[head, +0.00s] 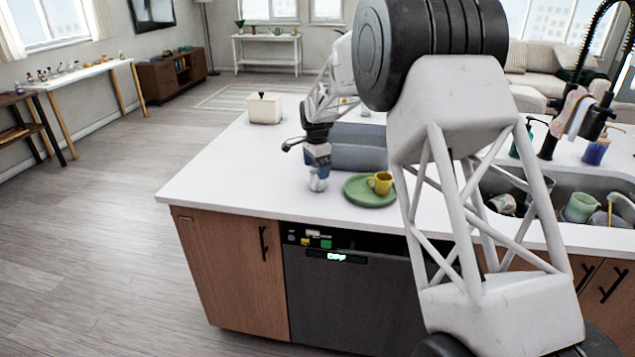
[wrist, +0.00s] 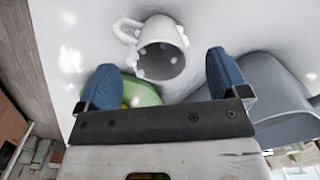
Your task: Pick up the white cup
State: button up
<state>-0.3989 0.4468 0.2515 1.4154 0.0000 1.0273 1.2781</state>
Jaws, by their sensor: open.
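The white cup (head: 317,184) stands on the white counter near its front edge, left of a green plate, in the head view. In the wrist view the white cup (wrist: 163,32) shows its handle at the left and its dark, open mouth facing the camera. My gripper (head: 318,168) is right above the cup in the head view. In the wrist view my gripper (wrist: 162,75) is open, with a blue finger on either side of the cup's lower part. No grip on the cup shows.
A blue-grey box (head: 358,146) stands behind. A white canister (head: 264,108) is at the back left. A sink (head: 545,187) with dishes is at the right. The counter's left part is clear.

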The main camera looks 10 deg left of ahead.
aim_at(316, 184)
jog(key=shift+d+f, duration=0.1)
jog(key=shift+f, duration=2.4)
jog(key=shift+c, duration=0.4)
jog(key=c, duration=1)
